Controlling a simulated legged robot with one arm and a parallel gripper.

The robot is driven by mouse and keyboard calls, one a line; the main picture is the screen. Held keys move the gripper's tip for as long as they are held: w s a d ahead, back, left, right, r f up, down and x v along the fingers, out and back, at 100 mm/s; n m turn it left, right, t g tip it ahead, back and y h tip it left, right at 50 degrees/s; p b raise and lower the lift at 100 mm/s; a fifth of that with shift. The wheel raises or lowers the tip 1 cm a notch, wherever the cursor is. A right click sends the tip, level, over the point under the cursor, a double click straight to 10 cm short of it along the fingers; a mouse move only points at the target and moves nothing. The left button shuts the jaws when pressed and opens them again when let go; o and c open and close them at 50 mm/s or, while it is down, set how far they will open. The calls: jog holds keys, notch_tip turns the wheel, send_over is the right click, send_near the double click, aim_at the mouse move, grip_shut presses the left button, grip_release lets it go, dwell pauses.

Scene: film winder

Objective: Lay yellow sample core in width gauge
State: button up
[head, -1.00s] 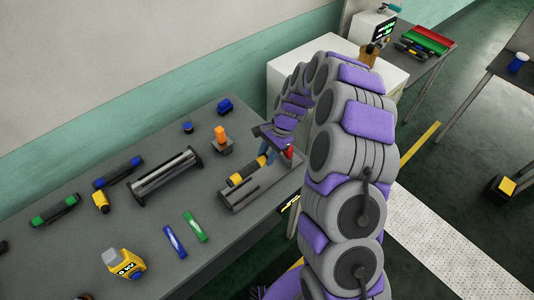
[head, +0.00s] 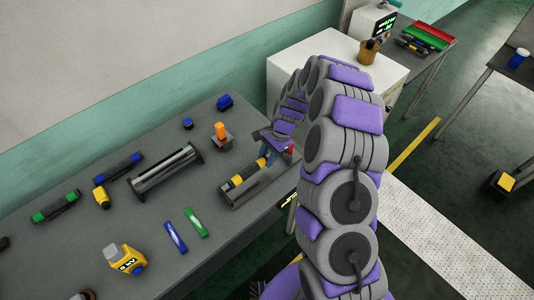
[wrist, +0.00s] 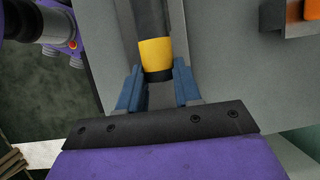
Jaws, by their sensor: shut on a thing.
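The yellow sample core (head: 247,174), a dark roll with yellow bands, lies lengthwise along the trough of the grey width gauge (head: 238,199). My gripper (head: 266,156) is at the core's right end. I cannot tell whether the core rests fully on the gauge floor.
A black roller stand (head: 165,172) is left of the gauge, and a block with an orange peg (head: 220,131) is behind it. Green (head: 195,222) and blue (head: 176,237) markers lie in front. A yellow device (head: 126,260) stands at the table's front left.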

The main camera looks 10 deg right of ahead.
aim_at(263, 171)
jog(key=shift+s+a+f, duration=0.1)
jog(key=shift+a+f, duration=0.05)
jog(key=shift+f, duration=1.05)
jog(key=shift+f+b, duration=0.3)
jog(key=shift+f, duration=1)
jog(key=o, duration=1.1)
jog(key=shift+c, duration=1.3)
jog(key=shift+r, duration=0.45)
jog(key=shift+r+p, duration=1.9)
jog(key=shift+r, duration=1.15)
